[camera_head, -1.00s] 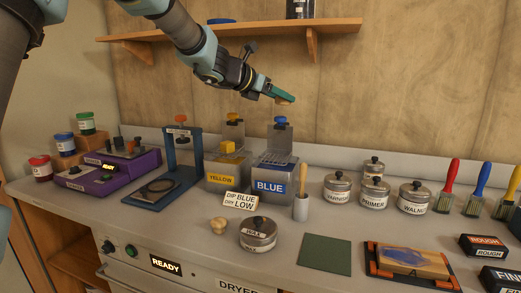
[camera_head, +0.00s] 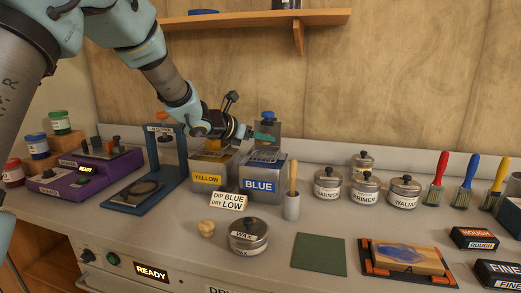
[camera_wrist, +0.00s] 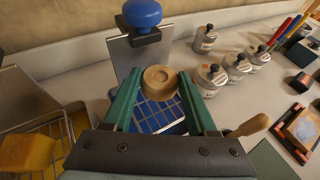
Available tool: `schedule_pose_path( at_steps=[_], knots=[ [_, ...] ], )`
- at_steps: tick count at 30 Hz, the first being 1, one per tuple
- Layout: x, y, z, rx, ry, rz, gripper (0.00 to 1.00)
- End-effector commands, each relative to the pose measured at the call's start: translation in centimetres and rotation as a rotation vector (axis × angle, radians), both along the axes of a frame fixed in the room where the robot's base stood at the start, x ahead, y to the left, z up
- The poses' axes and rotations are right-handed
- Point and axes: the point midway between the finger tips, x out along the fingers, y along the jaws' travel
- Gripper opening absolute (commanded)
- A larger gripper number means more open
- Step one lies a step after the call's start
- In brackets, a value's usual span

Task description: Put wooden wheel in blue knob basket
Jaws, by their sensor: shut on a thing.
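My gripper (camera_head: 264,138) is shut on the wooden wheel (camera_wrist: 160,80), a pale round disc with a central recess, held between the green fingertips in the wrist view. The blue knob basket shows its blue knob (camera_wrist: 141,12) on an upright metal plate (camera_wrist: 122,55), and its wire mesh (camera_wrist: 160,117) lies below the wheel, over blue. The wheel is in front of the plate; I cannot tell the exact height above the mesh. In the head view the basket hangs at the tank marked BLUE (camera_head: 262,182), its blue knob (camera_head: 267,115) just above my gripper.
The YELLOW tank (camera_head: 208,180) with its own basket stands left of the blue one. A sign (camera_head: 229,201) reads DIP BLUE, DRY LOW. A wooden-handled tool in a cup (camera_head: 291,205) stands at right, near several lidded tins. A green mat (camera_head: 319,254) lies in front.

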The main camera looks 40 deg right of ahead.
Motion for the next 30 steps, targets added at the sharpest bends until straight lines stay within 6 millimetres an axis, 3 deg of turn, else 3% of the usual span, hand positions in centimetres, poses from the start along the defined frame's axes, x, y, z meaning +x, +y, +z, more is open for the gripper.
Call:
schedule_pose_path(
  at_steps=[7,15,16,19,30],
  knots=[
    [0.0,0.0,-3.6,0.003,0.003,0.000,0.06],
    [0.0,0.0,-4.2,0.002,0.001,0.001,0.06],
    [0.0,0.0,-4.2,0.002,0.001,0.001,0.60],
    [0.0,0.0,-4.2,0.002,0.001,0.001,0.70],
    [0.1,0.8,-3.8,0.000,0.000,0.002,0.70]
  ],
)
